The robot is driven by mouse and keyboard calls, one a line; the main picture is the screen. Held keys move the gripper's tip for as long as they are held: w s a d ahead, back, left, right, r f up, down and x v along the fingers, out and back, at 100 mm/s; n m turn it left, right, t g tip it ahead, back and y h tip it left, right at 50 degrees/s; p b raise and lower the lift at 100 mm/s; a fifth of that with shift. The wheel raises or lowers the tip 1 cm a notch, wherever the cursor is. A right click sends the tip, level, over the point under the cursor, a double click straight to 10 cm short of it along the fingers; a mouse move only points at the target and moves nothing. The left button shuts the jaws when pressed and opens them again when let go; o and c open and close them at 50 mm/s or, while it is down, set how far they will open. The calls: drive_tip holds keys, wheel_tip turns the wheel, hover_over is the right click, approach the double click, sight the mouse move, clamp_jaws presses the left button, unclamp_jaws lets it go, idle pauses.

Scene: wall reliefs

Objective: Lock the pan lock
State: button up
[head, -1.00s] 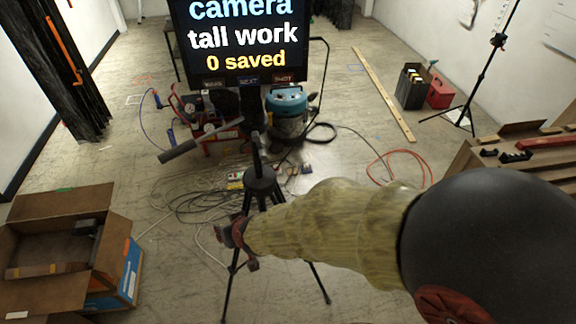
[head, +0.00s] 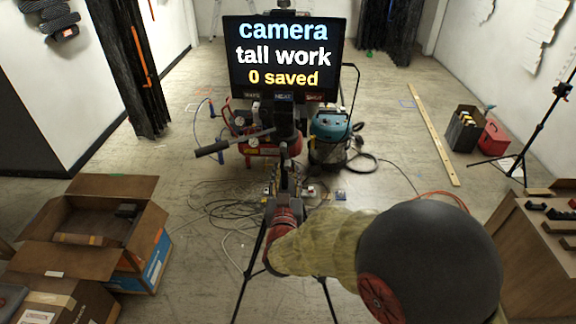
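The tripod (head: 253,262) stands upright in the middle of the head view, with a screen (head: 284,55) on top reading "camera tall work 0 saved". A pan handle (head: 235,143) sticks out to the left from below the screen. The pan lock is too small or hidden to make out on the tripod head. My gripper (head: 284,205), reddish and dark, is in front of the tripod's column, below the head. It overlaps the column in the picture, and I cannot tell whether it touches. Its fingers do not show clearly, so neither its opening nor any hold can be read.
A red compressor (head: 262,143) and a teal vacuum (head: 330,135) stand behind the tripod, with cables on the floor. Open cardboard boxes (head: 150,232) are at left. A wooden workbench (head: 530,250) is at right. The floor between boxes and tripod is mostly clear.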

sight(287, 164)
drive_tip(key=shift+w, duration=2.15)
drive_tip(key=shift+c, duration=0.2)
drive_tip(key=c, duration=0.7)
